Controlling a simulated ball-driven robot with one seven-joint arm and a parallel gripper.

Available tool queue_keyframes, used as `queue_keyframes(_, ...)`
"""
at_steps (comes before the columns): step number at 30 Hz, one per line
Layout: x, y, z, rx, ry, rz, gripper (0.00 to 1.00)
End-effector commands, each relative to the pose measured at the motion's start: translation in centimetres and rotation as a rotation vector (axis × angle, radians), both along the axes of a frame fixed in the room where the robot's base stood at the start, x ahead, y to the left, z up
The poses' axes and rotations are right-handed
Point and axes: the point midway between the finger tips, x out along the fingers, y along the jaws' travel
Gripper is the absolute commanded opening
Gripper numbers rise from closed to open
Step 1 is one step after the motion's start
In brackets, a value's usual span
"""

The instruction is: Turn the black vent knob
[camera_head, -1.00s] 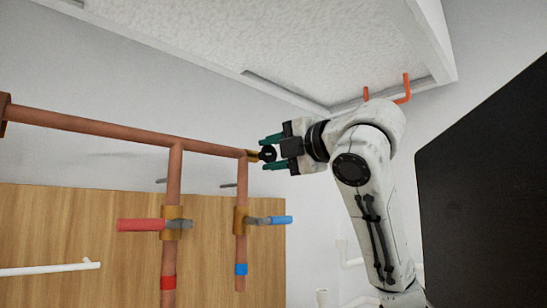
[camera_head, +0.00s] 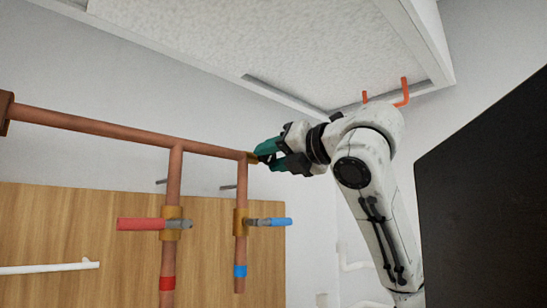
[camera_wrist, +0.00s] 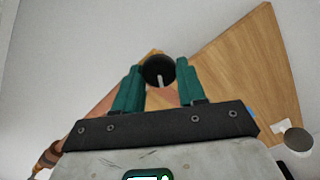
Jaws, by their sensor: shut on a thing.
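The black vent knob (camera_wrist: 152,69) is round, with a white line on its face, and sits between the two green fingers in the wrist view. My gripper (camera_wrist: 158,80) is shut on it, one finger on each side. The fingers hide most or all of the knob there.
Below the pipe are a red valve handle (camera_head: 138,224) and a blue valve handle (camera_head: 275,222) on vertical pipes. A wooden panel (camera_head: 70,215) stands behind them. A white textured ceiling panel (camera_head: 250,35) is overhead. A large dark panel (camera_head: 490,200) fills the right side.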

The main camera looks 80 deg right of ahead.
Motion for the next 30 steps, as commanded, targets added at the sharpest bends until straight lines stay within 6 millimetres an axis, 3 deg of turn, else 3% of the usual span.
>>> queue_keyframes(19,0.08,-0.04,-0.39,-0.04,0.036,0.001,0.1)
queue_keyframes(20,0.09,-0.03,-0.39,-0.04,0.036,0.001,0.42)
queue_keyframes(27,0.03,-0.02,-0.22,-0.041,0.032,0.0,0.64)
queue_keyframes(30,0.02,-0.03,-0.16,-0.042,0.031,0.0,0.64)
